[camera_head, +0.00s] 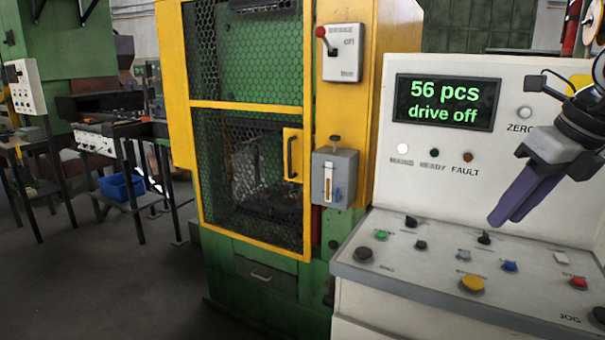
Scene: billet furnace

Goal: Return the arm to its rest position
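My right gripper (513,203) comes in from the right edge, in front of the light control console (350,300). Its two purple fingers point down and to the left, close together, above the button panel and apart from it. No object shows between the fingers, but the angle hides whether a gap remains. My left gripper is not in the picture. The console display (444,101) reads "56 pcs" and "drive off" in green.
Colored buttons and knobs, among them a yellow button (472,283), stand up from the panel. The caged yellow and green machine (180,90) is left of the console. A blue bin (121,186) sits on a low shelf farther left. Floor in the left foreground is clear.

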